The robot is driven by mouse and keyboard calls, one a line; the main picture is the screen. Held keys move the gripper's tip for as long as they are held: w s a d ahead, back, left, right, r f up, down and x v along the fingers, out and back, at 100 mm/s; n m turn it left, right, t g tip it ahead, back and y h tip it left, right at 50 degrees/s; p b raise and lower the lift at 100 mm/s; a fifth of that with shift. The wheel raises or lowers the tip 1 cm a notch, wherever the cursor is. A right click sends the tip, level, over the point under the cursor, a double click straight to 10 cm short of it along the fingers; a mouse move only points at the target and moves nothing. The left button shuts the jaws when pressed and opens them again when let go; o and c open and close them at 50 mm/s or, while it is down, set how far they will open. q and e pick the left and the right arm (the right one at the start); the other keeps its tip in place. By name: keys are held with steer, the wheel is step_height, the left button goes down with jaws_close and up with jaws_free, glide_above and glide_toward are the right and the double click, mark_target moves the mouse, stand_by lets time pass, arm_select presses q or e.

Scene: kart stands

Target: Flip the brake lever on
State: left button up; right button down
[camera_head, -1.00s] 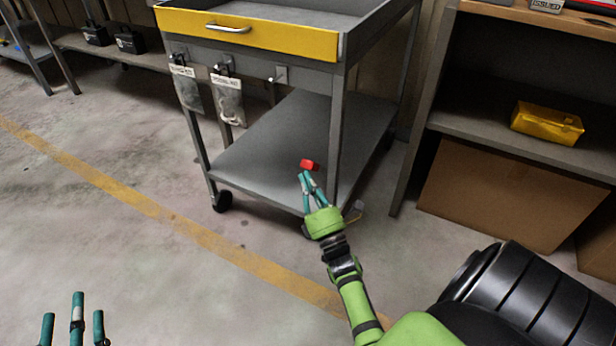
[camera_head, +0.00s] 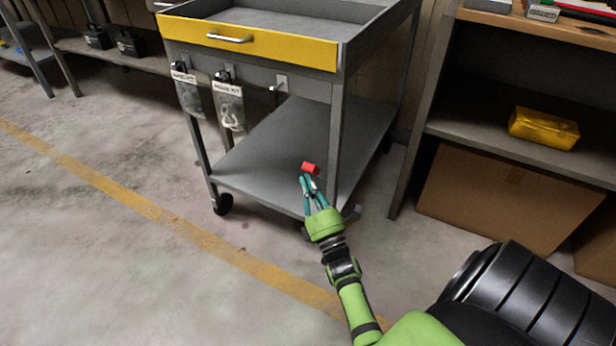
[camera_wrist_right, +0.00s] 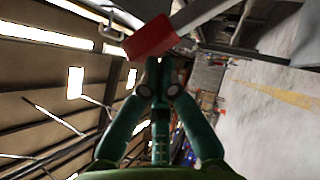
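A small red block-shaped piece (camera_head: 311,168), which may be the brake lever's end, shows in front of the lower shelf of the grey cart (camera_head: 262,150). In the right wrist view the red piece (camera_wrist_right: 150,38) is large and sits by the end of a grey bar. My right gripper (camera_head: 308,180) is just below the red piece in the head view. In the wrist view its teal fingers (camera_wrist_right: 160,66) are drawn together, tips right beside the red piece. I cannot tell whether they touch it; nothing shows between them. My left gripper is out of view.
The cart has a yellow drawer front (camera_head: 245,42), hanging labelled bags (camera_head: 228,105) and a black caster (camera_head: 223,203). A shelf unit at right holds a yellow box (camera_head: 543,128) above a cardboard box (camera_head: 505,200). The floor at left is clear, with a yellow line (camera_head: 140,204).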

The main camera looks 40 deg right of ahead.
steer(key=v, duration=1.2)
stand_by(0.4)
